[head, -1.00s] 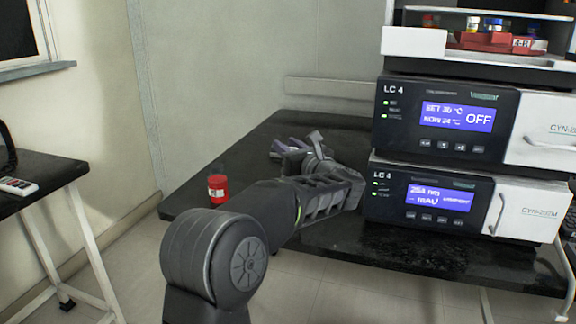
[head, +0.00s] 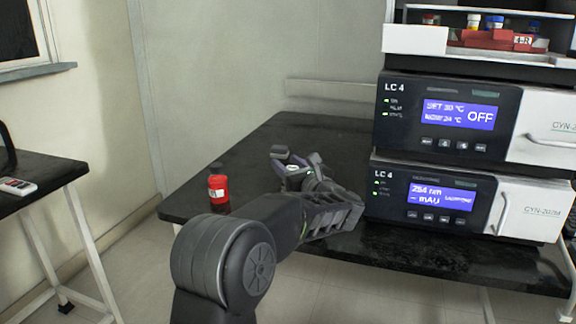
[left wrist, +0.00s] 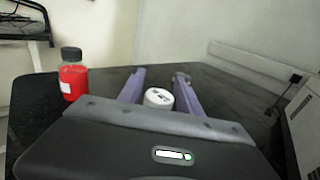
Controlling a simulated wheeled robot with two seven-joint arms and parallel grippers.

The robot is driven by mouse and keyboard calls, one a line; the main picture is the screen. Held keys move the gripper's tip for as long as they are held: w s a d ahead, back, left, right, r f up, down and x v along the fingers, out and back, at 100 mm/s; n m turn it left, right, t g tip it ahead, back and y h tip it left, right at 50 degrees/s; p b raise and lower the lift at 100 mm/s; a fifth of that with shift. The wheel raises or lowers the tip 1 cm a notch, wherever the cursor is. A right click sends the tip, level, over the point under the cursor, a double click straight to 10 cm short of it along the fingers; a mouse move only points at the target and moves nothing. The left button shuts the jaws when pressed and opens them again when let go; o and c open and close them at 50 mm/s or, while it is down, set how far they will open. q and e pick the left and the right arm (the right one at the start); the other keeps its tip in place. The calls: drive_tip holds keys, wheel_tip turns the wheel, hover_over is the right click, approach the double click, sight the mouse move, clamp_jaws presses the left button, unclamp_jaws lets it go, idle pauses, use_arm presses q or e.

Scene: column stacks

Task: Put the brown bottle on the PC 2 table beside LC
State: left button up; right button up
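My left gripper (head: 284,162) is over the black table (head: 250,150) to the left of the LC stack. In the left wrist view its two purple fingers (left wrist: 163,80) stand apart, with a round white cap (left wrist: 158,98) between them. They appear closed on the bottle below this cap. The bottle's body is hidden by the gripper, so I cannot see its colour. The lower LC 4 unit (head: 440,205) and upper LC 4 unit (head: 440,118) stand at the table's right. My right gripper is not in view.
A red bottle (head: 218,190) with a dark cap stands near the table's left edge, left of my arm; it also shows in the left wrist view (left wrist: 73,82). A tray with a red rack (head: 490,38) tops the stack. The table's back left is clear.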

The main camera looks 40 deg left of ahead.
use_arm(q)
drive_tip(key=shift+o, duration=0.8)
drive_tip(key=shift+r, duration=0.1)
drive_tip(key=v, duration=1.2)
idle(0.9)
